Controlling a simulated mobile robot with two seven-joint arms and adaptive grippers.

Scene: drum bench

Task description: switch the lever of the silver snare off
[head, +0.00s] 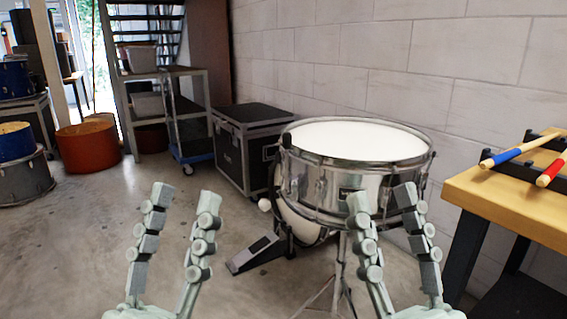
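The silver snare (325,190) stands on a tripod stand in the middle right of the head view, with a white top head. I cannot make out its lever; part of the shell is hidden behind my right gripper. My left gripper (185,192) is open and empty over the floor, left of the snare and apart from it. My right gripper (380,195) is open and empty, with its fingers in front of the snare's near side. I cannot tell whether it touches the shell.
A wooden table (500,200) at the right holds a blue stick (515,151) and a red stick (552,170) on a black rack. A pedal (253,252) lies left of the snare stand. A black case (243,150) stands behind.

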